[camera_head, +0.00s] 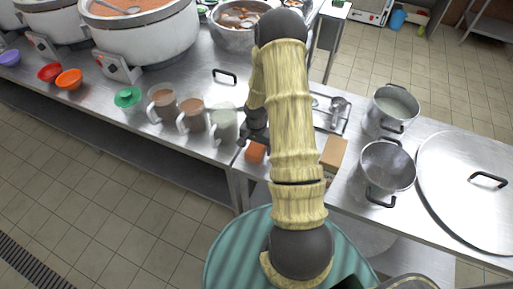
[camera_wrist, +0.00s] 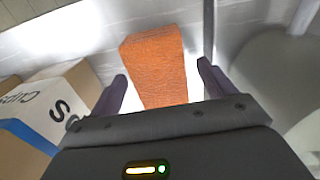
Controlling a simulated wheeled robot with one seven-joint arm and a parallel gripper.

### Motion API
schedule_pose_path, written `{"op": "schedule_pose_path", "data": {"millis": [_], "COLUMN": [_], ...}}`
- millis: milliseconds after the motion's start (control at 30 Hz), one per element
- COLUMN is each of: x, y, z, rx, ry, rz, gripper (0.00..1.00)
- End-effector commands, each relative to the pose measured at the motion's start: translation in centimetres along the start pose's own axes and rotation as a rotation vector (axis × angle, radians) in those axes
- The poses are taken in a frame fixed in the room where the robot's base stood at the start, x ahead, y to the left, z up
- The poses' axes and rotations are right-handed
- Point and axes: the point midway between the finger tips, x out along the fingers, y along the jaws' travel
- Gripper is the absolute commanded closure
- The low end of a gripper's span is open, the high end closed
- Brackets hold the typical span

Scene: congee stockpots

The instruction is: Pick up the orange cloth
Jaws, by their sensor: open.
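The orange cloth (camera_head: 255,153) is a small folded block lying near the front edge of the steel counter, just below my gripper (camera_head: 254,138). In the wrist view the cloth (camera_wrist: 155,62) appears as a textured orange block, ahead of and between the two dark fingers of my gripper (camera_wrist: 163,74). The fingers are apart and nothing is held between them. The gap between cloth and fingers is hard to judge. My arm covers part of the counter beside the cloth in the head view.
A cardboard box (camera_head: 333,153) stands right of my arm; its lettering shows in the wrist view (camera_wrist: 50,100). A jug of pale liquid (camera_head: 224,124) stands close left of the cloth. Two steel pots, including the front one (camera_head: 386,166), and a large lid (camera_head: 470,185) are farther right.

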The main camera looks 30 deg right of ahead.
Motion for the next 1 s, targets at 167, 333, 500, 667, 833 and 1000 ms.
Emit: {"op": "schedule_pose_path", "data": {"millis": [167, 333, 500, 667, 833, 1000], "x": [0.63, 0.61, 0.59, 0.58, 0.58, 0.57], "y": [-0.03, -0.03, -0.03, -0.02, -0.03, -0.03], "z": [-0.03, -0.03, -0.03, -0.02, -0.02, -0.03], "rx": [-0.001, 0.000, 0.000, 0.000, 0.000, -0.001], "ry": [0.001, 0.001, 0.001, 0.001, 0.001, 0.001], "rz": [-0.001, -0.001, -0.001, -0.001, -0.001, -0.001], "gripper": [0.18, 0.18, 0.18, 0.28, 0.61, 0.67]}}
